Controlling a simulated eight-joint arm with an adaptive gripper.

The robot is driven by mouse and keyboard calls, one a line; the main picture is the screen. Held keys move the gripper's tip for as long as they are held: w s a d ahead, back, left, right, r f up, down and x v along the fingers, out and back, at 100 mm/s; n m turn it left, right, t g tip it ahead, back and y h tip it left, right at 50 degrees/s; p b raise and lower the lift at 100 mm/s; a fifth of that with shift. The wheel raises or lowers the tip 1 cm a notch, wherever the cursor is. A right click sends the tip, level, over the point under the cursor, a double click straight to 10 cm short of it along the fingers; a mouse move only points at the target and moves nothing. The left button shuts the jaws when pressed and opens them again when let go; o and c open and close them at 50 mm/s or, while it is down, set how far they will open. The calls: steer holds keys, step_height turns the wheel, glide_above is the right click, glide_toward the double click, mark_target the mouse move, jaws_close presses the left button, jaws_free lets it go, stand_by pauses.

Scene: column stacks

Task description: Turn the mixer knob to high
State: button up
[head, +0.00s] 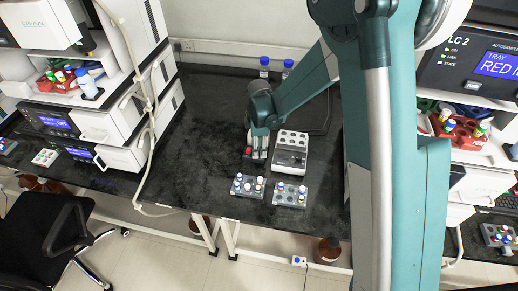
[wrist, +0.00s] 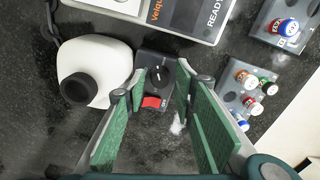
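The mixer's dark control box (wrist: 154,66) is in the middle of the wrist view. It has a round black knob (wrist: 160,79) with a small white mark and a red switch (wrist: 155,102). A white body with a black cup (wrist: 98,75) stands against its left side. My gripper (wrist: 162,82) is open and empty, its green-padded fingers on either side of the knob. I cannot tell whether they touch it. In the head view my gripper (head: 257,155) points down over the mixer and hides most of it; the red switch (head: 248,152) shows beside it.
A white device (head: 290,158) with several wells stands right of my gripper; its display reads READY in the wrist view (wrist: 200,15). Two racks with capped vials (head: 248,187) (head: 290,194) are near the front edge. Two blue-capped bottles (head: 264,67) stand at the back.

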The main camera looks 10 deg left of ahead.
steer(key=c, duration=0.7)
steer(key=shift+m, duration=0.4)
steer(key=shift+m+b, duration=0.55)
steer(key=shift+m, duration=0.35)
steer(key=shift+m+b, duration=0.4)
steer(key=shift+m, duration=1.2)
steer(key=o, duration=0.9)
